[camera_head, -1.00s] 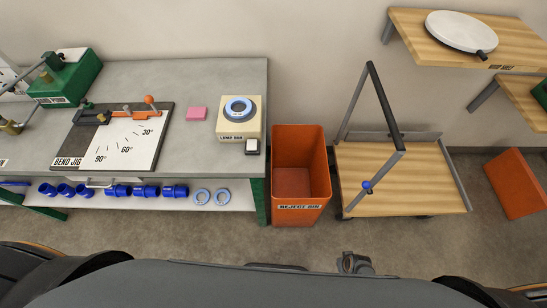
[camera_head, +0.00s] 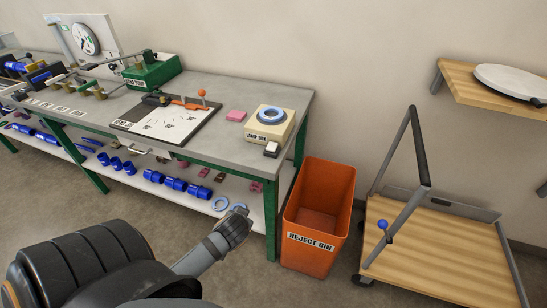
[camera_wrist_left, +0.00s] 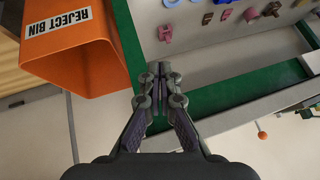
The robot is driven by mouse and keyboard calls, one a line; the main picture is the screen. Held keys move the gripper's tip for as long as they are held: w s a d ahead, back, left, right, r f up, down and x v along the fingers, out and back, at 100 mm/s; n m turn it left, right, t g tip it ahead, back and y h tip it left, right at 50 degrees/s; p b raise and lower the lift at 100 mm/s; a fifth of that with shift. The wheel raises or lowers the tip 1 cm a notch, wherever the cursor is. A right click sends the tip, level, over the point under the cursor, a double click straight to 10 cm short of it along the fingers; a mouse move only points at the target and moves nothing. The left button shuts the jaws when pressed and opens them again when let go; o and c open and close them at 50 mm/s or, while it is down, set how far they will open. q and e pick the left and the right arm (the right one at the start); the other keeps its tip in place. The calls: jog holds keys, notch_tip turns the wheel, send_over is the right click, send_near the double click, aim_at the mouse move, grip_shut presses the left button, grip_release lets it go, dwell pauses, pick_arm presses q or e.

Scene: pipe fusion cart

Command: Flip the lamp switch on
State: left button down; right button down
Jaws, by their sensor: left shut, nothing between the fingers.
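The beige lamp box (camera_head: 270,124) stands at the right end of the grey workbench, with a blue ring on its dark round top. A small switch (camera_head: 272,149) with a white face and dark base sits at its front right corner; its position is too small to tell. My left gripper (camera_head: 240,210) is low in front of the bench's right end, below the bench top and apart from the switch. In the left wrist view the left gripper (camera_wrist_left: 159,72) is shut and empty; the lamp box and switch do not show there. My right gripper is not in view.
The orange reject bin (camera_head: 319,213) stands right of the bench and also shows in the left wrist view (camera_wrist_left: 75,50). A wooden-decked cart (camera_head: 440,250) is further right. The bend jig (camera_head: 165,122) and a pink block (camera_head: 236,115) lie left of the lamp box. Blue fittings line the lower shelf.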

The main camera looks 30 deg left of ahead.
aim_at(272, 147)
pick_arm(q)
jog(key=w+r+t, duration=0.5)
jog(key=r, duration=0.4)
jog(key=w+r+t, duration=0.5)
jog(key=r, duration=0.5)
jog(key=shift+w+a+n+t+h, duration=0.3)
jog(key=shift+w+n+h, duration=0.1)
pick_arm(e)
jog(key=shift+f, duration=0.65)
pick_arm(q)
jog(key=shift+b, duration=0.3)
